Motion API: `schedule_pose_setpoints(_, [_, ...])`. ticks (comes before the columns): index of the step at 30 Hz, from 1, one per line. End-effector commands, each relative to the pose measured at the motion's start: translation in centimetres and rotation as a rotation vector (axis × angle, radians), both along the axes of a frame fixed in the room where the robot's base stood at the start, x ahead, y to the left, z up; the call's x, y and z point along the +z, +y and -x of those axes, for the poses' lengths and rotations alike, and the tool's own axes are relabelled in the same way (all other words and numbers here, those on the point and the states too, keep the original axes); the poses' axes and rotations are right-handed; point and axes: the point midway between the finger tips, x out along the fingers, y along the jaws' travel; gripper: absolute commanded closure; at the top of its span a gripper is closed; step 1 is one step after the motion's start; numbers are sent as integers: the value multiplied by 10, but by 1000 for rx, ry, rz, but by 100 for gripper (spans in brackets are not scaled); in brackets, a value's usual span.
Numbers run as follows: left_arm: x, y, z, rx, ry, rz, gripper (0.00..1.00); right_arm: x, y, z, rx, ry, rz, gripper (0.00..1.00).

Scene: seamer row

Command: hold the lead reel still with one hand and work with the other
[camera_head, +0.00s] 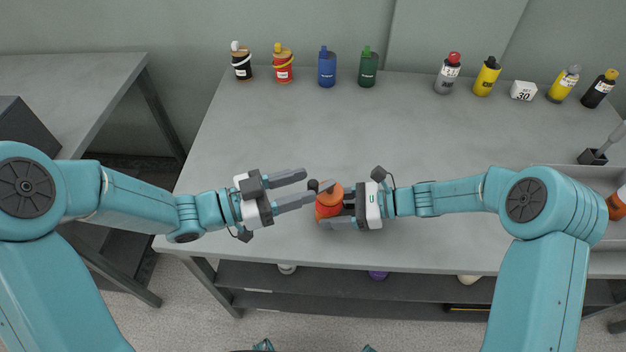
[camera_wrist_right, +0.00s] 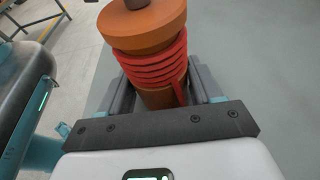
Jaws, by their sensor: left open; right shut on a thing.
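The lead reel (camera_wrist_right: 150,55) is an orange-brown spool wound with red cord, with a darker knob on top. In the head view the reel (camera_head: 328,208) is near the table's front part, partly hidden by my grippers. My right gripper (camera_head: 340,207) is shut on it from the right, with a finger on each side of its body in the wrist view. My left gripper (camera_head: 319,180) is open and empty, pointing right. Its lower fingertip overlaps the reel's top in the head view; I cannot tell whether they touch.
Several bottles and canisters line the table's back edge, including a blue one (camera_head: 327,69) and a green one (camera_head: 368,69). A white block marked 30 (camera_head: 523,90) stands among them. At right are a dark brush holder (camera_head: 592,157) and another orange item (camera_head: 615,207). The table's middle (camera_head: 400,130) is clear.

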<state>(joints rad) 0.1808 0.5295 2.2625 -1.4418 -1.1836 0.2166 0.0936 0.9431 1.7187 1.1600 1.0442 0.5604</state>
Motion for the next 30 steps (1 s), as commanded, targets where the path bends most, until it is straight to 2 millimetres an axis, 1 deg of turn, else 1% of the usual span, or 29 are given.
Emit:
schedule_pose_setpoints(1, [0, -9, -3, -4, 1, -1, 55, 0, 0, 0, 0, 0, -1, 53])
schedule_pose_setpoints(6, [0, -26, -11, -1, 1, 0, 55, 0, 0, 0, 0, 0, -1, 53])
schedule_pose_setpoints(10, [0, -31, -13, -1, 0, -1, 55, 0, 0, 0, 0, 0, -1, 53])
schedule_pose_setpoints(16, [0, -31, -13, 0, 0, -1, 55, 0, 0, 0, 0, 0, -1, 53])
schedule_pose_setpoints(17, [0, -31, -13, 0, 0, -1, 58, 0, 0, 0, 0, 0, -1, 53])
schedule_pose_setpoints(18, [0, -31, -13, 0, 0, -1, 71, 0, 0, 0, 0, 0, -1, 53])
schedule_pose_setpoints(21, [0, -31, -13, 1, 0, -1, 100, 0, 0, 0, 0, 0, -1, 53])
schedule_pose_setpoints(26, [0, -31, -13, 8, 1, 1, 100, 0, 0, 0, 0, 0, -1, 53])
schedule_pose_setpoints(30, [1, -35, -10, 73, 0, 7, 100, 0, 0, 0, 0, 0, -1, 53])
